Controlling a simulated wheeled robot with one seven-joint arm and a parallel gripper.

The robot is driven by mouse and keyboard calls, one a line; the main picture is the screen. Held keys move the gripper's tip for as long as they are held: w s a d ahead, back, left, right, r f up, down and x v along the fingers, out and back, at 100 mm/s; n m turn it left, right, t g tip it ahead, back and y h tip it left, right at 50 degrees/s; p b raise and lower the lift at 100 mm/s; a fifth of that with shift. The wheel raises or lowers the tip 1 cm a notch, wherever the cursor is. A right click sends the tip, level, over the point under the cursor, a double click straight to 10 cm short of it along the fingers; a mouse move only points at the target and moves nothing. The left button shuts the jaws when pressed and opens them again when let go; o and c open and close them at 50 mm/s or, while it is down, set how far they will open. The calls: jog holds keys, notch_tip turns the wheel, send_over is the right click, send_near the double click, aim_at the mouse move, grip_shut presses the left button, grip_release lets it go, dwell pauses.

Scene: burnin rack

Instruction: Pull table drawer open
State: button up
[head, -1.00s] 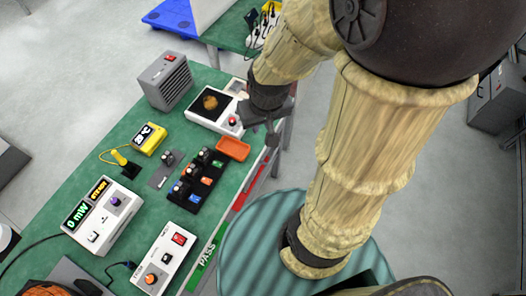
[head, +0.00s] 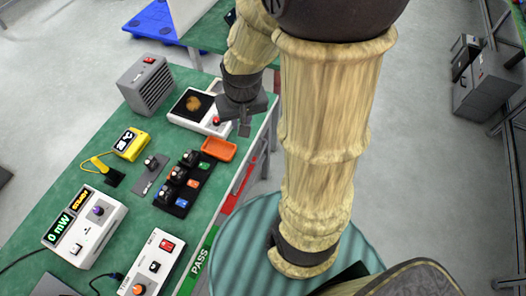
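The green-topped table (head: 100,150) runs diagonally through the left half of the head view. Its front side, facing my body, carries a green strip marked PASS (head: 203,258) and a red strip (head: 237,190) farther along. Drawer outlines and a handle cannot be made out; my arm and the steep angle hide part of this side. My gripper (head: 243,122) is dark and hangs by the far part of the table's front edge, beside the white device with a black plate. No held object shows, but the finger gap is unclear.
On the table are the white device (head: 187,119), a grey vented box (head: 146,85), an orange tray (head: 218,149), a black rack of small modules (head: 181,184), a yellow meter (head: 130,144) and white instruments (head: 85,226). Grey cabinets (head: 485,85) stand at right; the floor between is clear.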

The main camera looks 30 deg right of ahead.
aim_at(262, 150)
jog(key=w+d+f+m+b, duration=0.3)
jog(key=d+f+b, duration=0.3)
jog(key=f, duration=0.3)
jog(key=w+d+f+m+y+b, duration=0.1)
jog(key=w+d+f+m+b, duration=0.3)
jog(key=d+f, duration=0.4)
notch_tip(262, 150, down, 2)
jog(key=m+b, duration=0.1)
jog(key=b, duration=0.1)
jog(key=shift+w+f+b, duration=0.15)
jog(key=shift+w+b, duration=0.1)
jog(key=shift+b, duration=0.05)
jog(key=shift+a+f, duration=0.1)
jog(key=shift+f, duration=0.05)
jog(key=x, duration=0.5)
jog(key=b+x, duration=0.1)
jog(key=x, duration=1.1)
jog(key=shift+s+a+f, duration=0.15)
jog(key=shift+s+a, duration=0.1)
jog(key=shift+s, duration=0.1)
grip_shut()
